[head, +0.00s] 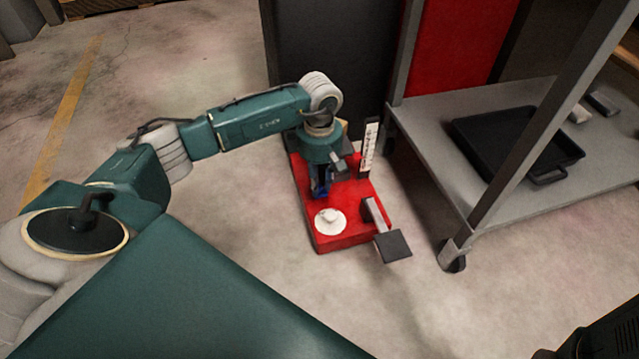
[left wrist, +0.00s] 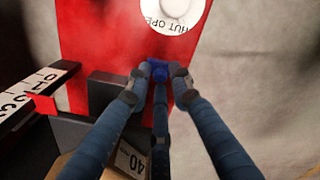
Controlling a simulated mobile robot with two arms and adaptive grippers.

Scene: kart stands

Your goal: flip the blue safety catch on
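The blue safety catch (left wrist: 158,69) is a small bright blue piece on the red panel (left wrist: 88,50). In the left wrist view it lies between the fingertips of my left gripper (left wrist: 159,78). The slim dark blue fingers lean in around it from both sides, with one finger behind in the middle. I cannot tell whether they touch or grip it. In the head view my left gripper (head: 320,187) points down onto the red panel (head: 337,236) and mostly hides the catch. My right gripper does not clearly show.
A white round knob (head: 330,221) and a lever with a dark square pad (head: 392,246) are near the panel's front. An upright white scale (head: 370,149) stands behind. To the right is a grey shelf cart (head: 420,112) with a black tray (head: 490,135). The floor left is clear.

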